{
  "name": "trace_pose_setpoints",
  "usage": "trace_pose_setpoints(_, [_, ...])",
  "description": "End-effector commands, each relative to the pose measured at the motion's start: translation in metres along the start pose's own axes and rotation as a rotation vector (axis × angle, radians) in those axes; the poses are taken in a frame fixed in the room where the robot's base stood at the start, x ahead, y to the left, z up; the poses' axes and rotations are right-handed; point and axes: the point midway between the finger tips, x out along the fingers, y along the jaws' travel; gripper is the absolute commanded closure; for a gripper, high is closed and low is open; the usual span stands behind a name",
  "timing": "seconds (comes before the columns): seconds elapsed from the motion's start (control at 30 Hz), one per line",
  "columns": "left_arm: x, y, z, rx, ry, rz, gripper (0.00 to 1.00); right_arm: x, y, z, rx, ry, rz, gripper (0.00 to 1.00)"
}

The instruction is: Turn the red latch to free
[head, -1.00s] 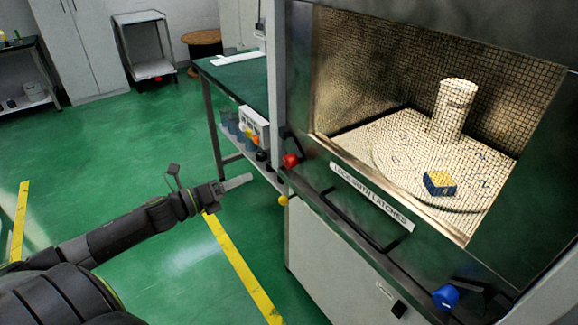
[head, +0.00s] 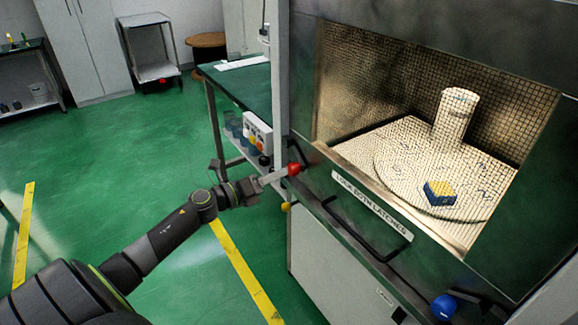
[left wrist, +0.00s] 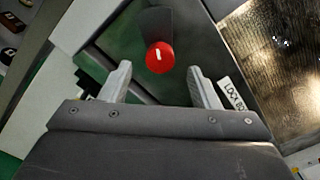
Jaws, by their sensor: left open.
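In the left wrist view the red knob (left wrist: 160,57) sits just beyond and between my fingertips, with a gap on each side. My left gripper (head: 287,172) is open, its fingers at the red knob in the head view. In the left wrist view the two pale fingers of the left gripper (left wrist: 163,80) are spread and empty. I cannot tell whether either finger touches the knob. My right gripper is not in view.
A blue knob (head: 444,307) is at the door's lower right, and a black handle (head: 362,238) crosses the door under a label (head: 372,204). A yellow knob (head: 286,206) is below the red one. A green-topped bench (head: 238,85) stands behind left. The green floor is open.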

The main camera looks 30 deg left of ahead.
Motion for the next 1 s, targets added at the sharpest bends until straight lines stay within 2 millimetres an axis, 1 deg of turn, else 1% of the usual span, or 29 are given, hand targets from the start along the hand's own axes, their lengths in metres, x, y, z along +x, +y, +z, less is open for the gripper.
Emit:
trace_pose_setpoints(0.03, [0.011, -0.003, 0.003, -0.002, -0.006, -0.003, 0.44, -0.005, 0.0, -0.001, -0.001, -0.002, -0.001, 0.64])
trace_pose_setpoints(0.1, [0.023, -0.003, 0.003, -0.002, -0.004, -0.003, 0.44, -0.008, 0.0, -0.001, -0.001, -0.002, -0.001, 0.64])
trace_pose_setpoints(0.3, [0.046, -0.001, 0.001, 0.0, -0.002, -0.001, 0.44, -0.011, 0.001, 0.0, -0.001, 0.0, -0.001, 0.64])
trace_pose_setpoints(0.47, [0.054, 0.0, 0.0, 0.0, -0.001, 0.0, 0.44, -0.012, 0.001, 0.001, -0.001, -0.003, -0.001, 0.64])
trace_pose_setpoints(0.73, [0.054, 0.0, 0.0, 0.001, 0.0, 0.0, 0.44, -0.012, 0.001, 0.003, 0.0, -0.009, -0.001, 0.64])
trace_pose_setpoints(1.0, [0.054, 0.0, 0.0, 0.001, -0.001, 0.0, 0.79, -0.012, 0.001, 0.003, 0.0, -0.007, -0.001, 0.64])
